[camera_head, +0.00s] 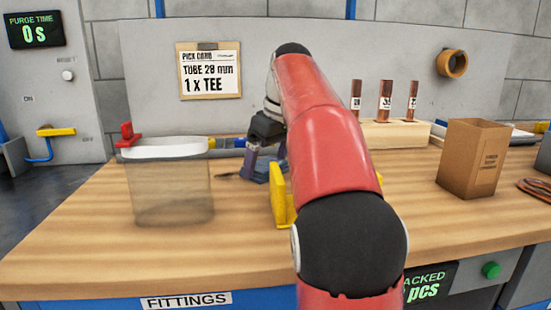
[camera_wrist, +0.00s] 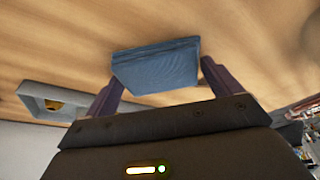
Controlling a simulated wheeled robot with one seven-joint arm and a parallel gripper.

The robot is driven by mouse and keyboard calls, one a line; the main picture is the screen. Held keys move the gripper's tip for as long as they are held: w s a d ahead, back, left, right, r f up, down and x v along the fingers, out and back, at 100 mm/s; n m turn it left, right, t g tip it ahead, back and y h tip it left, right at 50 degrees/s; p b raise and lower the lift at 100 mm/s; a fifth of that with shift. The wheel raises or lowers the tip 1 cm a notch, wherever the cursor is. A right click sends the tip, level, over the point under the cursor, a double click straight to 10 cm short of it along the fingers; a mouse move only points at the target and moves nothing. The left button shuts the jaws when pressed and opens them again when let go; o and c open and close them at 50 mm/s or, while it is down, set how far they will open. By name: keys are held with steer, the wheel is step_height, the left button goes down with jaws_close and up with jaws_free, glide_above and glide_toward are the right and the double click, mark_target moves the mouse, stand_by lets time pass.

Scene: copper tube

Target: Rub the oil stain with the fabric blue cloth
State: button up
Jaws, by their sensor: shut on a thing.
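My gripper (camera_head: 265,158) is over the back middle of the wooden bench, its purple fingers pointing down. In the wrist view my gripper (camera_wrist: 158,78) is shut on the folded blue cloth (camera_wrist: 155,66), which sits between the two fingers. In the head view the cloth (camera_head: 262,173) shows low between the fingers, close to the bench top; I cannot tell whether it touches. A small dark patch (camera_head: 227,176) lies on the wood just left of the cloth; it may be the oil stain, but it is too small to be sure. My red arm hides the bench behind it.
A clear bin with a white rim (camera_head: 165,148) stands left of my gripper. A yellow part (camera_head: 282,205) stands just in front of it. A wooden block (camera_head: 395,134) with copper tubes and a cardboard box (camera_head: 472,160) are at right. The front left bench is clear.

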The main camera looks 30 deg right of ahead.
mark_target(214, 177)
steer(key=shift+w+a+f, duration=0.1)
steer(key=shift+w+a, duration=0.15)
steer(key=shift+a, duration=0.6)
steer(key=shift+w+a+r, duration=0.1)
steer(key=shift+w+a, duration=0.2)
steer(key=shift+a, duration=0.5)
steer(key=shift+w+a+f, duration=0.1)
steer(key=shift+w+a, duration=0.15)
steer(key=shift+a, duration=0.6)
steer(key=shift+w+a, duration=0.35)
steer(key=shift+a, duration=0.7)
steer(key=shift+w+a, duration=0.3)
steer(key=shift+a, duration=0.7)
steer(key=shift+w+a, duration=0.35)
steer(key=shift+a, duration=0.7)
steer(key=shift+r, duration=0.2)
